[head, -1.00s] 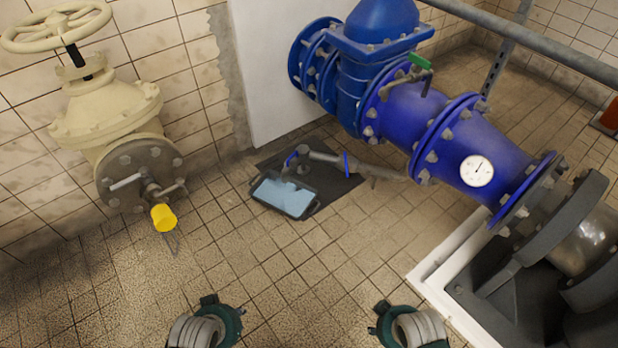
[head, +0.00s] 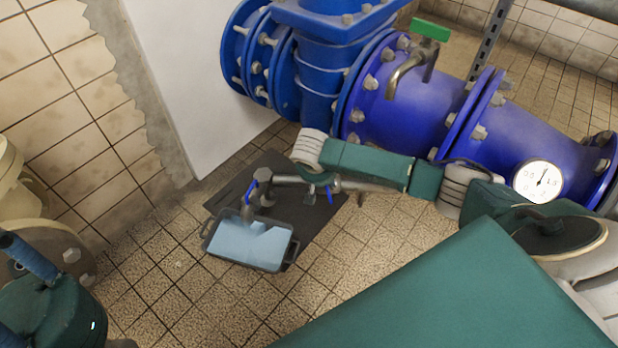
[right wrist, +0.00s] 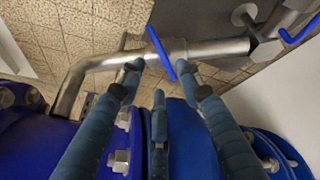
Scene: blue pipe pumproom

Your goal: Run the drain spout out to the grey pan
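The drain spout (head: 288,180) is a grey metal pipe running left from the blue pipework. Its left end bends down over the grey pan (head: 292,262), which shows a light blue surface inside. A blue lever (head: 329,194) sits partway along the spout; it also shows in the right wrist view (right wrist: 160,52). My right gripper (head: 318,187) is at the spout beside this lever. In the right wrist view its fingers (right wrist: 165,75) are spread, with the lever just beyond the tips; contact is unclear. My left gripper (head: 40,275) is partly in view at lower left, its fingers mostly hidden.
Large blue flanged pipework (head: 400,95) with a green-handled tap (head: 430,30) and a gauge (head: 538,182) stands behind my right arm. A white panel (head: 185,80) is behind the pan. Tiled floor (head: 165,255) is clear left of the pan. A cream flange (head: 70,250) stands at the left edge.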

